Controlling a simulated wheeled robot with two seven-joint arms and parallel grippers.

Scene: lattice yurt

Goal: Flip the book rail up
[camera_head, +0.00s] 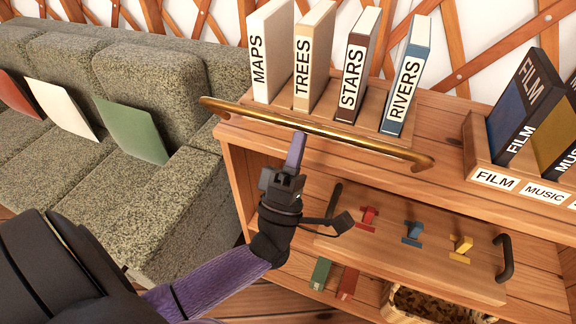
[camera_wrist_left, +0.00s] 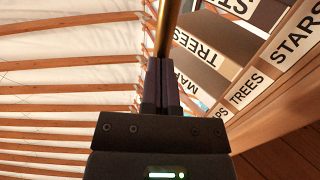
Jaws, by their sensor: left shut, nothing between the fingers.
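The book rail (camera_head: 310,127) is a brass-coloured bar with bent ends, running across in front of the feet of the books on the wooden shelf top. My left gripper (camera_head: 297,142) points up at the rail from the front, its fingers shut and empty. Its tips are at or just under the bar, left of the middle; I cannot tell if they touch. In the left wrist view, the rail (camera_wrist_left: 166,28) runs away beyond the closed fingers (camera_wrist_left: 160,65). My right gripper is not in view.
Books MAPS (camera_head: 271,55), TREES (camera_head: 311,58), STARS (camera_head: 357,62) and RIVERS (camera_head: 407,82) stand behind the rail. A FILM box (camera_head: 514,112) stands right. Below is a board with coloured latches (camera_head: 412,232) and dark handles (camera_head: 506,258). A grey sofa (camera_head: 160,85) stands left.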

